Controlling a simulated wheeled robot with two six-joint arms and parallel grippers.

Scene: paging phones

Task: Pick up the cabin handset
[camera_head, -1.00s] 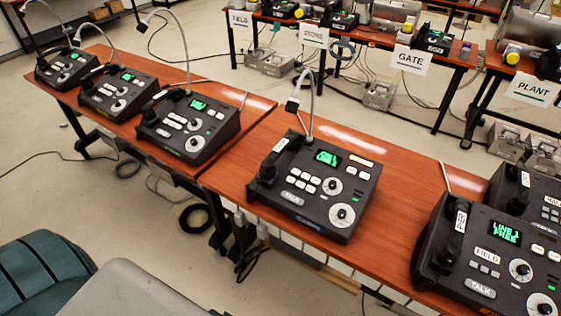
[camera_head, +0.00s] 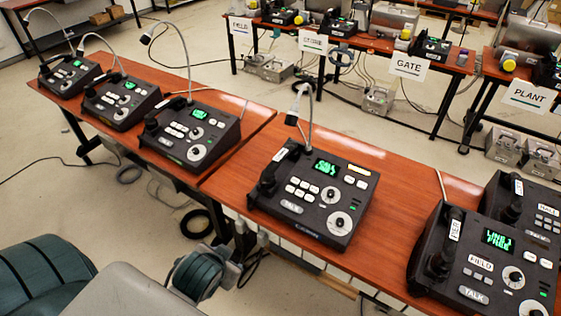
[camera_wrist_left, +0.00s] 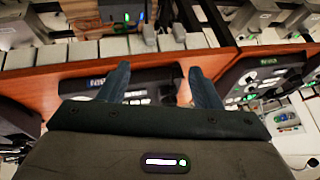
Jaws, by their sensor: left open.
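Several black desk phones with handsets stand on the red-brown tables. The middle phone (camera_head: 318,196) has a black handset (camera_head: 278,166) resting along its left side, with a small white tag. The right front phone (camera_head: 490,265) has a tagged handset (camera_head: 447,240) at its left, and another tagged handset (camera_head: 514,198) sits on the phone behind it. The tags are too small to read surely, so I cannot tell which handset is the cabin one. My left gripper (camera_wrist_left: 160,80) is open and empty in the left wrist view, with a dark console beyond its fingers. My right gripper is not in view.
More phones (camera_head: 198,133) stand on the left table, with thin gooseneck microphones (camera_head: 308,105) rising behind. Back tables carry signs such as GATE (camera_head: 411,66) and PLANT (camera_head: 527,96). Cables lie on the floor. The table is bare between the middle and right phones.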

